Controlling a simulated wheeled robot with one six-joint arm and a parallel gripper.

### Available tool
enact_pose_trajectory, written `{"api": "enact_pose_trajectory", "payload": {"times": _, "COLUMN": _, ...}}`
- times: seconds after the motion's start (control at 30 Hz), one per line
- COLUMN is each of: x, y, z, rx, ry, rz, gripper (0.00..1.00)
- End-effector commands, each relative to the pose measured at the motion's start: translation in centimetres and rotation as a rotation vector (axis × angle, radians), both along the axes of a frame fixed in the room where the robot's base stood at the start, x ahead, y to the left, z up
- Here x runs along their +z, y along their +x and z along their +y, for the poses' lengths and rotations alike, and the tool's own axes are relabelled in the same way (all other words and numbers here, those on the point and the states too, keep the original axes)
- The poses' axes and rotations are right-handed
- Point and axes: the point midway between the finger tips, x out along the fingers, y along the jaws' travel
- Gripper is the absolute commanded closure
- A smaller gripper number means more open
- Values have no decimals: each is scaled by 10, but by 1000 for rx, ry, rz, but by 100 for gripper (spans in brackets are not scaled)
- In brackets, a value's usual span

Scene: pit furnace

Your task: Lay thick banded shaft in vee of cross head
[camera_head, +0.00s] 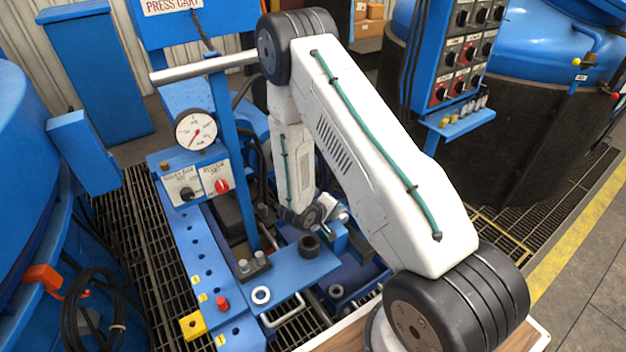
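My arm reaches over the blue press cart, and its wrist hangs low behind the gauge post. My gripper (336,217) shows only as a small pale and blue patch beside the wrist, and its fingers are too small and hidden to read. I cannot make out a thick banded shaft; whether it is in my gripper or behind my arm is unclear. A blue block (334,240) lies just below the gripper, but I cannot tell whether it is part of the cross head, and no vee shows clearly.
A pressure gauge (196,130) and control box (196,178) stand left. A switch panel (462,55) stands right. Grating (155,260) surrounds the cart.

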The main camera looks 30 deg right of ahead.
Motion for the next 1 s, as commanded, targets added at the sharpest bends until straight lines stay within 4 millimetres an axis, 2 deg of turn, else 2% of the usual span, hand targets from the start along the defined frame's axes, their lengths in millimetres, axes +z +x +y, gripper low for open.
{"api": "enact_pose_trajectory", "payload": {"times": 0.03, "x": 0, "y": -7, "z": 2, "rx": -1, "ry": 8, "rz": 17, "gripper": 44}}
{"api": "enact_pose_trajectory", "payload": {"times": 0.07, "x": 1, "y": -4, "z": 1, "rx": -1, "ry": 8, "rz": 17, "gripper": 40}}
{"api": "enact_pose_trajectory", "payload": {"times": 0.47, "x": 83, "y": 0, "z": 1, "rx": 7, "ry": 5, "rz": 9, "gripper": 40}}
{"api": "enact_pose_trajectory", "payload": {"times": 0.7, "x": 113, "y": 31, "z": 15, "rx": 328, "ry": -35, "rz": 182, "gripper": 40}}
{"api": "enact_pose_trajectory", "payload": {"times": 1.0, "x": 145, "y": 59, "z": 33, "rx": 631, "ry": -143, "rz": 386, "gripper": 40}}
